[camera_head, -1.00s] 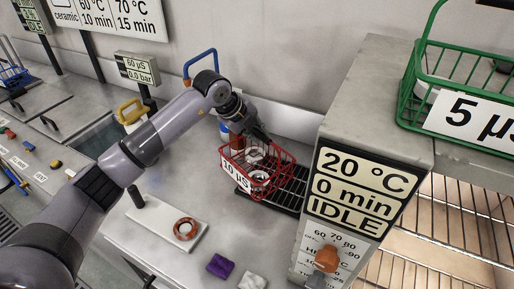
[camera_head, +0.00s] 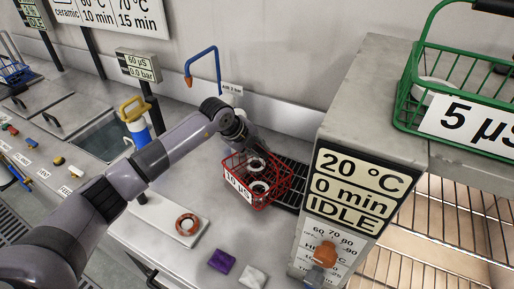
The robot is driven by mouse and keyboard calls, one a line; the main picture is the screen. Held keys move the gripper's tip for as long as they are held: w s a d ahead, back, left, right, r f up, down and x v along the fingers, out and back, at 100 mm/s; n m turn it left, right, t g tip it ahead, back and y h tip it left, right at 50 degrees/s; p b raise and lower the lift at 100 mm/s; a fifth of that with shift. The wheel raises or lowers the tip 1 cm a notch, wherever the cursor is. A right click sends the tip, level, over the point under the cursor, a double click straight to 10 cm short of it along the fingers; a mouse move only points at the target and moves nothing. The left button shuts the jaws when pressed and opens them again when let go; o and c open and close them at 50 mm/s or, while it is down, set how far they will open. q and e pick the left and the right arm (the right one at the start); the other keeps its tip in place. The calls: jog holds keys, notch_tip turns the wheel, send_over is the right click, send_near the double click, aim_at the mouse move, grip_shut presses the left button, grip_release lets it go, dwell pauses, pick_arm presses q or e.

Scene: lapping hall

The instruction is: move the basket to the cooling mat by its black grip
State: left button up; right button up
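The red wire basket (camera_head: 270,201) with a 10 µS tag holds white and dark rings. My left gripper (camera_head: 249,143) is above its back side and appears shut on the basket's grip; fingertips and grip are largely hidden. A black slatted mat (camera_head: 293,172) lies beside and behind the basket, partly covered by it. I cannot tell whether the basket touches the mat or counter. My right gripper is not in view.
A grey oven cabinet with a 20 °C IDLE panel (camera_head: 351,190) stands close right of the mat. A green basket (camera_head: 440,85) is on top. On the counter are a pale plate with an orange ring (camera_head: 187,224), a purple block (camera_head: 222,260) and a white block (camera_head: 253,277).

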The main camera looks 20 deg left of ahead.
pick_arm(q)
jog(key=shift+o, duration=1.4)
jog(key=shift+r, duration=0.15)
jog(key=b+v, duration=0.3)
jog(key=v, duration=0.9)
